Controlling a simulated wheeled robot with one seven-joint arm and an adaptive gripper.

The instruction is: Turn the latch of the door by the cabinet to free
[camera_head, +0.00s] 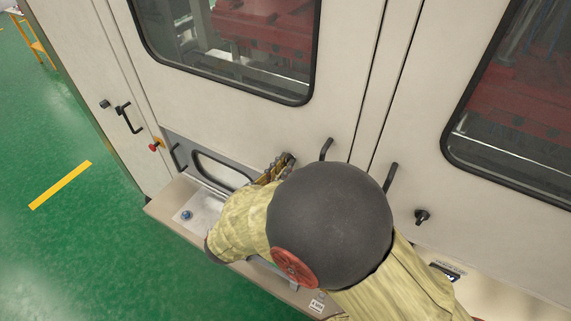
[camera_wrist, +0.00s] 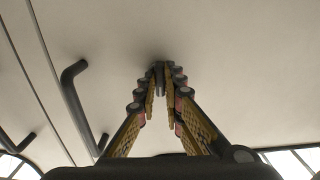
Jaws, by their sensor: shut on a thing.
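My gripper (camera_wrist: 160,90) is shut on a small dark latch (camera_wrist: 160,72) on the pale door (camera_wrist: 240,50), with one finger on each side of it. In the head view my gripper (camera_head: 284,162) reaches the lower part of the left door (camera_head: 330,60), left of its black handle (camera_head: 326,149). The latch is hidden there behind my fingers and arm. In the wrist view the latch stub points roughly up and down between the fingertips. Its exact turn is hard to tell.
The right door has a black handle (camera_head: 390,178) and its own dark latch (camera_head: 422,216). A side panel at the left carries a black handle (camera_head: 130,118) and a red knob (camera_head: 154,147). A ledge (camera_head: 172,205) runs below the doors. Green floor (camera_head: 70,240) is clear at left.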

